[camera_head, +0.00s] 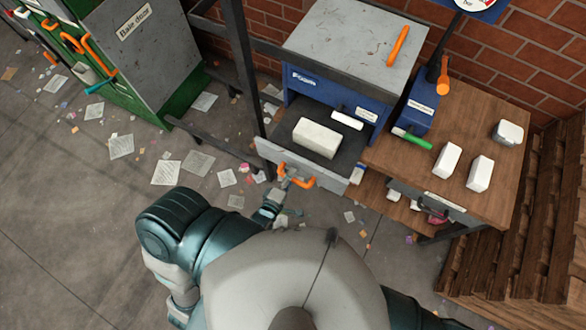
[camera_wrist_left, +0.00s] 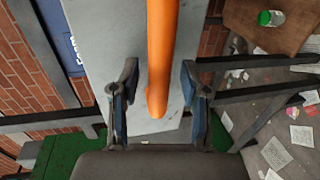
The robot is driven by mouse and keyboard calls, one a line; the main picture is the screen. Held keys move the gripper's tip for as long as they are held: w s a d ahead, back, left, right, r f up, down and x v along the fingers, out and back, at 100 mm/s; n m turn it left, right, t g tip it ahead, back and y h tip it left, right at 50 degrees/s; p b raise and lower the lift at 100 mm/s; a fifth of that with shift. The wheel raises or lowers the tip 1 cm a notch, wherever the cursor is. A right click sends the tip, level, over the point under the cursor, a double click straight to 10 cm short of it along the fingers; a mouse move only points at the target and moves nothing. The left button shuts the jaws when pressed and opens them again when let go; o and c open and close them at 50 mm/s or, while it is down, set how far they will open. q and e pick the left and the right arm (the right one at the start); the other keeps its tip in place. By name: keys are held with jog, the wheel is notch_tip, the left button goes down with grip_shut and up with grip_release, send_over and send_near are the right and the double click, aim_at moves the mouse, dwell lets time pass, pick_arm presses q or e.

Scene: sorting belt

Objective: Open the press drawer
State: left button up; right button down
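The press (camera_head: 325,92) is a blue box with a grey top. Its drawer (camera_head: 268,151) stands out from the front, and a white block (camera_head: 316,138) lies in it. An orange handle (camera_head: 302,182) is on the grey drawer front. My left gripper (camera_head: 279,192) is at the handle, partly hidden by it and small in the head view. In the left wrist view, the orange handle (camera_wrist_left: 162,50) runs between the two fingers of the left gripper (camera_wrist_left: 159,75), with a gap on both sides. The fingers are open. My right gripper is not in view.
A green-and-grey bin (camera_head: 150,55) is at upper left. Papers litter the open floor.

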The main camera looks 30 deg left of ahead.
pick_arm(q)
jog(key=shift+a, duration=0.1)
jog(key=v, duration=1.2)
jog(key=shift+d, duration=0.25)
